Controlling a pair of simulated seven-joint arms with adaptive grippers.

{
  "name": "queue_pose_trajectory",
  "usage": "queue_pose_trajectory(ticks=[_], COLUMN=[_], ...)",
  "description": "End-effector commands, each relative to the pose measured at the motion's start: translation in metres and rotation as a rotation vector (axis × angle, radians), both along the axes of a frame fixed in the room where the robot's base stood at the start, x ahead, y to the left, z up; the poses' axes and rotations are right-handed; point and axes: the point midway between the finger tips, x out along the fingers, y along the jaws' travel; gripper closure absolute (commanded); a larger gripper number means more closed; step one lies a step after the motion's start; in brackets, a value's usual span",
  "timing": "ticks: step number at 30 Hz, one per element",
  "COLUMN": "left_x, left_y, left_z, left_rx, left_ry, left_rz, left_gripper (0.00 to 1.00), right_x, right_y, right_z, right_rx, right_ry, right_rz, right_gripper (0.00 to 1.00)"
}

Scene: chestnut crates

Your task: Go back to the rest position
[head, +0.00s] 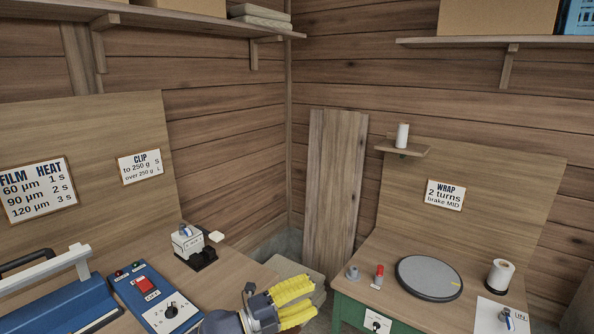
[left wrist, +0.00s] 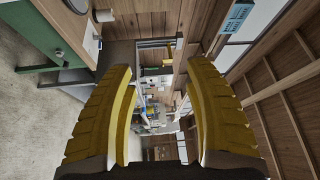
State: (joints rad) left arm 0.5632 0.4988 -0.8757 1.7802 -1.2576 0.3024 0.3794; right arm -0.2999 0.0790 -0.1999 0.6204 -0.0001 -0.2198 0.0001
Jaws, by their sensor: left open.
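My left gripper (head: 300,300) has yellow ridged fingers and shows at the bottom middle of the head view, in front of the gap between two benches. Its fingers stand apart with nothing between them. In the left wrist view the two yellow fingers of the left gripper (left wrist: 157,110) are spread wide, with the distant room seen between them. My right gripper is in neither view.
The left bench holds a blue sealing device (head: 60,300), a blue control box (head: 155,298) and a small white-and-black device (head: 190,245). The right green bench holds a round grey turntable (head: 428,277) and a white roll (head: 500,275). A wooden board (head: 334,190) leans in the corner.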

Motion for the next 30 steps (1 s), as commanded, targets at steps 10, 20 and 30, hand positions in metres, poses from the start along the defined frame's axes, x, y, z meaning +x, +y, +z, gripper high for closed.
queue_pose_trajectory(ticks=[10, 20, 30], left_x=[-0.014, -0.067, -0.192], left_y=[0.072, 0.197, 0.294], left_z=[0.013, -0.068, -0.164], left_rx=[-0.391, -0.471, -0.293], left_ry=[0.141, 0.449, 0.813], left_rz=[0.493, 1.041, 1.465], left_gripper=[0.47, 0.47, 0.47], right_x=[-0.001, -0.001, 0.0], right_y=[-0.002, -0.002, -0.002], right_z=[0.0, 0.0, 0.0], right_rx=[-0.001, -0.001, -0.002], right_ry=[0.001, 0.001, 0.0], right_rz=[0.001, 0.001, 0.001], right_gripper=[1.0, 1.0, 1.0])
